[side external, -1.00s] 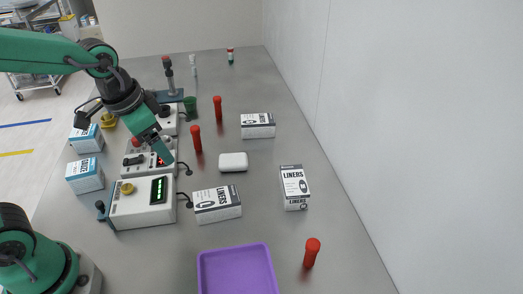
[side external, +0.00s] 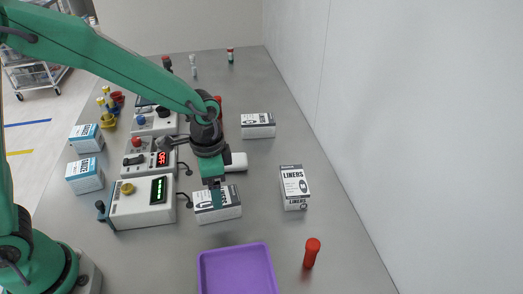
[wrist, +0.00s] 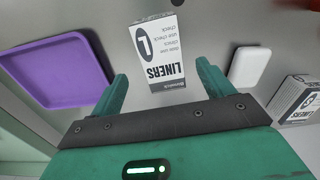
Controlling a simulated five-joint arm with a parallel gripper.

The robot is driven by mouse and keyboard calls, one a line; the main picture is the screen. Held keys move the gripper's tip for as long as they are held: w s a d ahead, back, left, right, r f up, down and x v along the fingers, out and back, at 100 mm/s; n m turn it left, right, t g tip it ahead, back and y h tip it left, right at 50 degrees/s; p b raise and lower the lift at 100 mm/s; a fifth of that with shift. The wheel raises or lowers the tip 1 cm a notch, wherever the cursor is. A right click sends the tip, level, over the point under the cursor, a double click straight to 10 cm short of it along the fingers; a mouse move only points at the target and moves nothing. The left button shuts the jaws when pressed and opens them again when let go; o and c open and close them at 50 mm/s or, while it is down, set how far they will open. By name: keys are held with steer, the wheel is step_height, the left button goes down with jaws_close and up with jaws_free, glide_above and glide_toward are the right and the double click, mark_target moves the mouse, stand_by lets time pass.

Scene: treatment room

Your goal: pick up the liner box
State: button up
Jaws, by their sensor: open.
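A white and grey liner box (side external: 230,210) lies on the table just behind the purple tray. In the wrist view this box (wrist: 160,50) reads LINERS with a large L. My gripper (side external: 216,198) points down over it, partly covering it. The fingers are open, and in the wrist view the gripper (wrist: 162,72) has the near end of the box between its fingertips, with gaps on both sides. Whether the fingers are above or beside it I cannot tell. Two other liner boxes stand to the right (side external: 294,188) and farther back (side external: 258,125).
The purple tray (side external: 204,268) sits in front. A small white case (side external: 238,162) lies behind the box. Control units (side external: 143,212) with cables stand close on the left.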

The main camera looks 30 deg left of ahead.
steer(key=shift+w+a+f, duration=0.1)
steer(key=shift+f, duration=3.8)
steer(key=c, duration=1.2)
steer(key=shift+r, duration=0.1)
steer(key=shift+r, duration=0.65)
steer(key=r, duration=0.3)
steer(key=shift+s+d, duration=0.2)
steer(key=s+d+r, duration=0.2)
steer(key=s, duration=0.1)
steer(key=s+d+r, duration=0.2)
steer(key=s, duration=0.1)
steer(key=s+d+r, duration=0.2)
steer(key=d, duration=0.1)
steer(key=shift+s+r, duration=0.3)
steer(key=shift+s, duration=0.1)
